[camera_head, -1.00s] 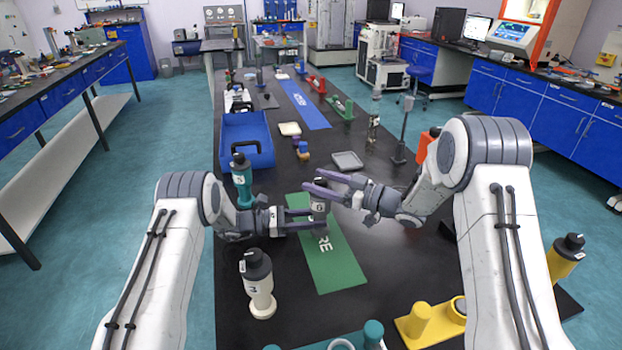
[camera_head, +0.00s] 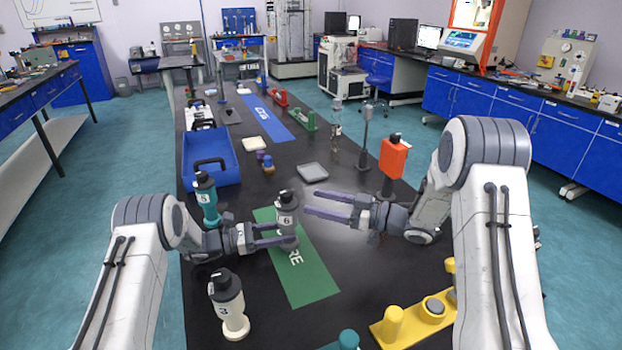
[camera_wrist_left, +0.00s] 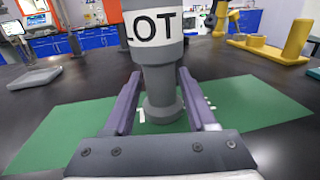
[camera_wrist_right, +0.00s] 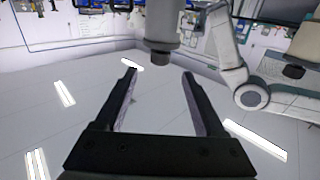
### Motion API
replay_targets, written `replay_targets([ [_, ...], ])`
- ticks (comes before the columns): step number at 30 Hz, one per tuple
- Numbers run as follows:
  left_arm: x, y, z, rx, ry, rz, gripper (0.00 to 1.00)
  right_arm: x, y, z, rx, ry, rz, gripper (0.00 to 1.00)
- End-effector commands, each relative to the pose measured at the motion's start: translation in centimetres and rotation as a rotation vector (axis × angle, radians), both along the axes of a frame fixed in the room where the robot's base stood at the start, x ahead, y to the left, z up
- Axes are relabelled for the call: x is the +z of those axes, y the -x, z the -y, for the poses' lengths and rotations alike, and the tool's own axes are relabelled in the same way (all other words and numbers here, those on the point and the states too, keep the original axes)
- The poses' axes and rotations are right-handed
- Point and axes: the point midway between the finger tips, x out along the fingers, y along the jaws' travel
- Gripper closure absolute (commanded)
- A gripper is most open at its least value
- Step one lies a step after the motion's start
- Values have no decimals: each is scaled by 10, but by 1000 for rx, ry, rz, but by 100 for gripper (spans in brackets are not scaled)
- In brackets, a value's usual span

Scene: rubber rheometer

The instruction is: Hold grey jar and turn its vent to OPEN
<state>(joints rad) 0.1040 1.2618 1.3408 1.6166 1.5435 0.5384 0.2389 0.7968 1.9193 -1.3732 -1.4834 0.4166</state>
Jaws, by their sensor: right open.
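The grey jar (camera_head: 287,212), marked 6, stands upright over the green mat (camera_head: 303,277) with a dark cap (camera_head: 286,194) on top. My left gripper (camera_head: 291,236) has its fingers on both sides of the jar's lower body. In the left wrist view the jar (camera_wrist_left: 160,80) fills the space between the fingers, which look closed against it; its base shows above the mat. My right gripper (camera_head: 308,202) is open and empty, to the right of the jar, apart from it. The right wrist view is upside down and shows the cap (camera_wrist_right: 160,63) beyond the fingertips. The vent's setting is too small to read.
A teal jar (camera_head: 206,200) marked 5 and a cream jar (camera_head: 229,305) marked 3 stand left of the mat. A blue crate (camera_head: 208,148), a grey tray (camera_head: 312,173) and an orange device (camera_head: 393,157) are farther back. A yellow stand (camera_head: 405,322) is front right.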

Motion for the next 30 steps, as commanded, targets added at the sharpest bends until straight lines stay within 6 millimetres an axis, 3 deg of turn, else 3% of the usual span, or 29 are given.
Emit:
replay_targets([
  [14, 0, 1, -8, 1, 0, 0, 19, 0, 0, 0, 0, 0, 0, 29],
  [30, 0, 16, -107, 2, 0, 1, 19, 0, 0, 0, 0, 0, 0, 29],
])
